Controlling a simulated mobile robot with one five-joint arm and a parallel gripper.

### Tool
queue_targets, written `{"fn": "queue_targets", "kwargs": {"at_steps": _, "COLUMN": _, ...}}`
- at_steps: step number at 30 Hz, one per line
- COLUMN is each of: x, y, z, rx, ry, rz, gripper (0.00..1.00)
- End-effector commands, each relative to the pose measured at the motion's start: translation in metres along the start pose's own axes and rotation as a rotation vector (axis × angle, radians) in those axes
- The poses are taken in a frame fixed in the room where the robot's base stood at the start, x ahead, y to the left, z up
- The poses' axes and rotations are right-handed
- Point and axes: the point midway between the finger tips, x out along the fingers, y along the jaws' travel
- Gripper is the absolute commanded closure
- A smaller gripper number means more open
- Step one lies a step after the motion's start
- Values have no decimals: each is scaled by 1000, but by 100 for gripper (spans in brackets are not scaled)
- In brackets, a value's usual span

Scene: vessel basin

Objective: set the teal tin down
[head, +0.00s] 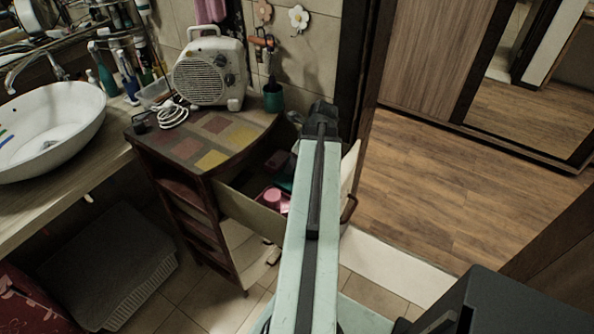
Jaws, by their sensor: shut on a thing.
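The teal tin (273,98) is a small dark green-teal cup, upright at the back right corner of the cabinet top (232,133), right of the heater. My gripper (296,118) is at the far end of my arm, just right of the tin and mostly hidden by the arm's dark end. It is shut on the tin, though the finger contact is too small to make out. I cannot tell whether the tin's base touches the cabinet top.
A white fan heater (210,74) stands close left of the tin, with a coiled white cable (173,114). Below, an open drawer (240,207) holds a pink cup (271,198). A white basin (50,130) is at left. The tile-patterned front of the cabinet top is clear.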

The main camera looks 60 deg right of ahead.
Motion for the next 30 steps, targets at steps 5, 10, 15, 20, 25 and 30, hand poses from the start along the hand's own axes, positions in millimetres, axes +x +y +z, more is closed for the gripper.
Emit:
{"fn": "queue_targets", "kwargs": {"at_steps": 5, "x": 33, "y": 0, "z": -13, "rx": 0, "ry": 0, "rz": 0, "gripper": 98}}
{"fn": "queue_targets", "kwargs": {"at_steps": 10, "x": 31, "y": 0, "z": -12, "rx": -1, "ry": 0, "rz": 0, "gripper": 98}}
{"fn": "queue_targets", "kwargs": {"at_steps": 15, "x": 33, "y": 0, "z": -13, "rx": -1, "ry": 0, "rz": 0, "gripper": 98}}
{"fn": "queue_targets", "kwargs": {"at_steps": 20, "x": 33, "y": 0, "z": -13, "rx": -1, "ry": 0, "rz": 1, "gripper": 31}}
{"fn": "queue_targets", "kwargs": {"at_steps": 25, "x": 33, "y": 0, "z": -13, "rx": -1, "ry": 0, "rz": 1, "gripper": 31}}
{"fn": "queue_targets", "kwargs": {"at_steps": 30, "x": 32, "y": 0, "z": -12, "rx": -2, "ry": 0, "rz": 1, "gripper": 31}}
